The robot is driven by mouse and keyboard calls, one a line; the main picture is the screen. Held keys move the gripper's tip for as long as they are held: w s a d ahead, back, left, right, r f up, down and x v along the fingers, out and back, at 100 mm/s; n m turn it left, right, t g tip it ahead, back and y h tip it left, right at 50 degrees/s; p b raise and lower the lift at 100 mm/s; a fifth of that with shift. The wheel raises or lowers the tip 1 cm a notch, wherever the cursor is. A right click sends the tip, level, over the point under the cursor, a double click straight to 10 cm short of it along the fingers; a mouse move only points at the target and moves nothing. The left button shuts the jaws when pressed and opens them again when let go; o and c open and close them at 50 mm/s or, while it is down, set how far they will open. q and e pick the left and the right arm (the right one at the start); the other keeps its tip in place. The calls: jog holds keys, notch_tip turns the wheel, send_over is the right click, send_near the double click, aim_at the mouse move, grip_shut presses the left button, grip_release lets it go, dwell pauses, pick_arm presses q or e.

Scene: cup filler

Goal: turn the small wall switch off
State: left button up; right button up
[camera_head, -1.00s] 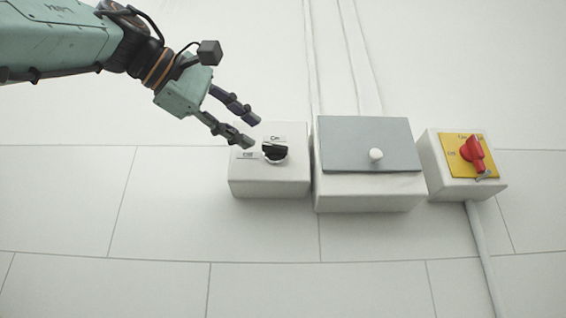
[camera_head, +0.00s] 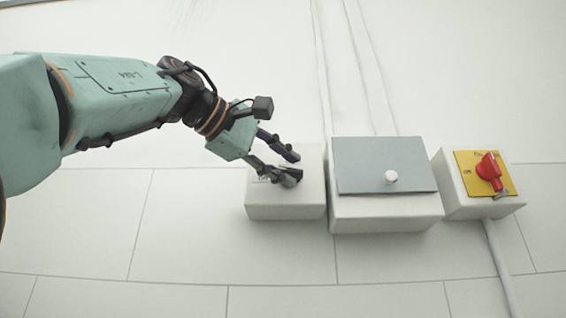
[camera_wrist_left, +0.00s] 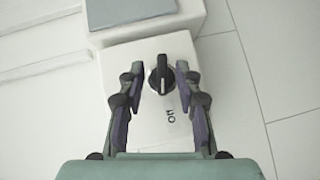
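The small wall switch is a white box (camera_head: 285,205) with a black rotary knob on its face. In the left wrist view the black knob (camera_wrist_left: 162,75) lies between the fingertips, with a label reading "On" beside it. My left gripper (camera_head: 292,168) is over the switch face, its fingers spread on both sides of the knob. The left wrist view shows the gripper (camera_wrist_left: 160,76) open, with gaps between the fingers and the knob. In the head view the fingers largely cover the knob and its labels. My right gripper is not in view.
A grey-lidded box (camera_head: 385,165) with a white round knob (camera_head: 391,177) is mounted just right of the switch. Further right is a box with a yellow plate and a red rotary handle (camera_head: 489,172). The wall below is clear.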

pick_arm(q)
jog(key=shift+w+d+f, duration=0.15)
jog(key=shift+w+f, duration=0.1)
jog(key=shift+w, duration=0.45)
jog(key=c, duration=0.3)
jog(key=shift+c, duration=0.7)
jog(key=shift+s+r, duration=0.1)
jog(key=shift+s, duration=0.25)
grip_shut()
jog(key=shift+w, duration=0.1)
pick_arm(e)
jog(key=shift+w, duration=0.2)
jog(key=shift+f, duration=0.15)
